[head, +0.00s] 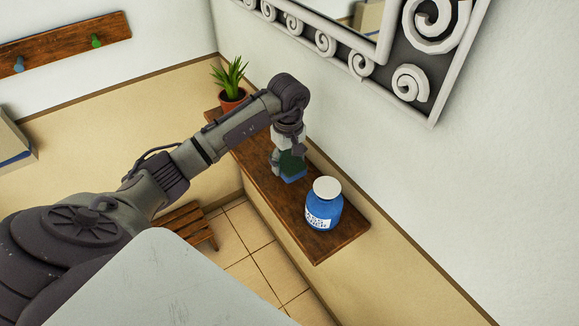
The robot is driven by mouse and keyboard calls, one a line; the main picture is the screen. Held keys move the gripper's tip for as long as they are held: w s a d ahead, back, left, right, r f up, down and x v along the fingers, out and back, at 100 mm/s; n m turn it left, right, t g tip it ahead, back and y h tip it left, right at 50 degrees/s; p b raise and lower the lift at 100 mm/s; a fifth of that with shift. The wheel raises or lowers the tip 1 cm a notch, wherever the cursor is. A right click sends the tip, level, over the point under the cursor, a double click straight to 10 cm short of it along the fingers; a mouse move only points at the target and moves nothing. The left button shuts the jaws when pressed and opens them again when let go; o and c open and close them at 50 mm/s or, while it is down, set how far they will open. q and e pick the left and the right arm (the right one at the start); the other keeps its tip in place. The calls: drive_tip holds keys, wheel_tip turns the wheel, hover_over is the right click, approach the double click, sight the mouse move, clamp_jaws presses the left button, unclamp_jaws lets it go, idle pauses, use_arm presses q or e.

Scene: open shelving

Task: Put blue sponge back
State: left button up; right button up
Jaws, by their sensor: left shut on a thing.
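The blue sponge (293,177), with a dark green part and a blue lower edge, is in the head view near the middle of the wooden wall shelf (338,242). My left gripper (287,158) comes down over the shelf and is shut on the sponge. The fingers hide part of it. The sponge is at or just above the shelf top; I cannot tell whether it touches. My right gripper is not in view.
A blue jar (323,209) with a white lid stands on the shelf, nearer than the sponge. A potted plant (231,88) stands at the far end. A framed mirror (365,45) hangs above. A wooden bench (187,222) is below.

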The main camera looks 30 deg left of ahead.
sight(290, 170)
use_arm(q)
drive_tip(key=f, duration=0.2)
drive_tip(key=f+p, duration=0.1)
drive_tip(key=f, duration=0.1)
drive_tip(key=shift+w, duration=0.25)
drive_tip(key=shift+s+f, duration=0.1)
drive_tip(key=shift+f, duration=0.2)
drive_tip(key=o, duration=1)
